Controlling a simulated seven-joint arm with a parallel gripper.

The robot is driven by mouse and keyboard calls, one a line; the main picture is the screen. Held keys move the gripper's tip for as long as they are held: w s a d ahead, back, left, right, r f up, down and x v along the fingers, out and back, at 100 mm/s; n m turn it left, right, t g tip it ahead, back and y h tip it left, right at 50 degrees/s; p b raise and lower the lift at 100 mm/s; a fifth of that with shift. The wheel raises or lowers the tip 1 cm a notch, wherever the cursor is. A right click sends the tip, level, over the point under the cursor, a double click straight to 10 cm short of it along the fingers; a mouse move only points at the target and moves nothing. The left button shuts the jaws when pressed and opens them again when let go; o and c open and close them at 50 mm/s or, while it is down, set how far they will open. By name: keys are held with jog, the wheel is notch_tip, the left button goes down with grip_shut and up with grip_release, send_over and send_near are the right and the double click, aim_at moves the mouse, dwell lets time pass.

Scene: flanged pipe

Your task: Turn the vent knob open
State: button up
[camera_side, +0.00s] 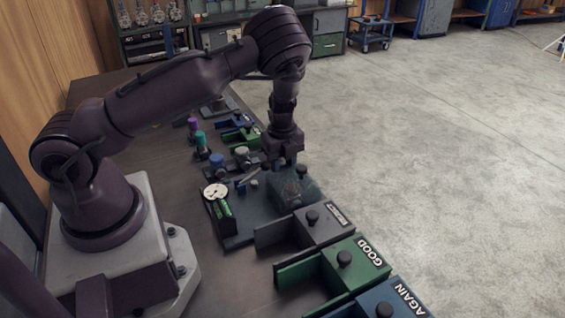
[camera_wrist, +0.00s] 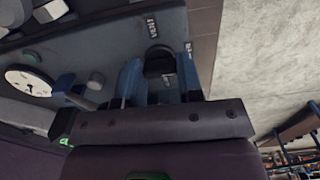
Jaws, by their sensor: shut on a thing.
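The dark vent knob (camera_wrist: 158,62) shows in the wrist view on a grey-blue panel (camera_wrist: 110,42), with small white lettering beside it. My gripper (camera_wrist: 160,72) has its two bluish fingers on either side of this knob and is shut on it. In the side view my gripper (camera_side: 284,164) points down over the far part of the pipe station, and the held knob cannot be made out clearly there. The knob's turned angle cannot be read.
A white dial gauge (camera_side: 215,191) stands on the station, with a blue-topped knob (camera_side: 217,160) behind it. Trays marked GOOD (camera_side: 345,262) and AGAIN (camera_side: 382,305), plus a grey tray (camera_side: 312,224), line the front edge. Open floor lies to the right.

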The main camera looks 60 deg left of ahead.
aim_at(283, 164)
jog(key=shift+r, duration=0.1)
dwell(0.5)
jog(key=o, duration=0.9)
jog(key=shift+o, duration=0.2)
jog(key=shift+r, duration=4)
